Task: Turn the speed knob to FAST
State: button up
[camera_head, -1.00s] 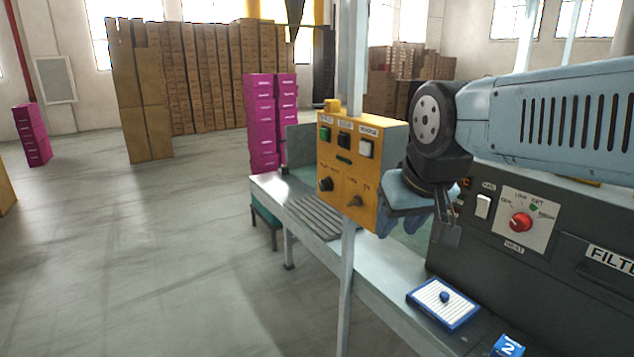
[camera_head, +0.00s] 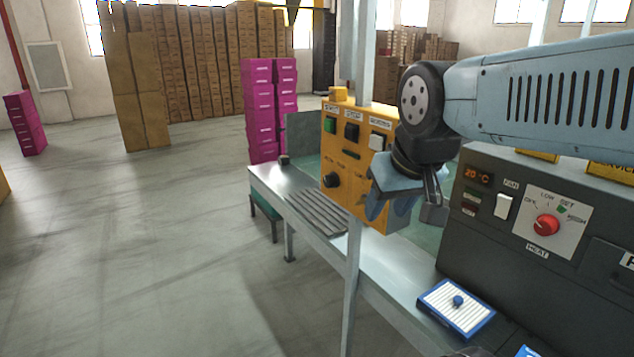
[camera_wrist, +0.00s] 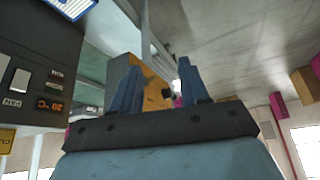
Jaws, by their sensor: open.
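The yellow control box (camera_head: 352,118) hangs on a grey post above the bench. A black knob (camera_head: 332,180) sits low on the left of its face; its small labels are too blurred to read, so I cannot tell its setting. My gripper (camera_head: 386,208) is open and empty, in front of the box's lower right, covering the place of a second knob. In the wrist view the blue fingers (camera_wrist: 158,66) stand apart, with the yellow box (camera_wrist: 153,90) and a dark knob (camera_wrist: 166,92) between them. I see no contact.
The dark heater cabinet (camera_head: 470,240) with a red knob (camera_head: 546,225) and white FAN switch (camera_head: 503,207) stands to the right. A blue-edged tray (camera_head: 437,308) lies on the bench (camera_head: 385,262). Left floor is open; pink boxes (camera_head: 259,110) stand behind.

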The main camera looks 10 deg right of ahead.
jog(key=o, duration=0.3)
jog(key=shift+w+f, duration=0.1)
jog(key=shift+w, duration=0.15)
jog(key=shift+o, duration=0.6)
jog(key=w+d+f+n+g+h, duration=0.1)
jog(key=w+f+n+g+h, duration=0.1)
jog(key=w+n+g+h, duration=0.3)
jog(key=w+n, duration=0.2)
jog(key=w, duration=0.1)
jog(key=shift+w+d+f, duration=0.25)
jog(key=shift+d+f, duration=0.05)
jog(key=shift+f, duration=0.05)
jog(key=n+t+h, duration=0.5)
jog(key=n+h, duration=0.7)
jog(key=n, duration=0.3)
send_near(326, 181)
jog(key=x, duration=0.9)
jog(key=shift+w+d, duration=0.1)
jog(key=shift+d, duration=0.05)
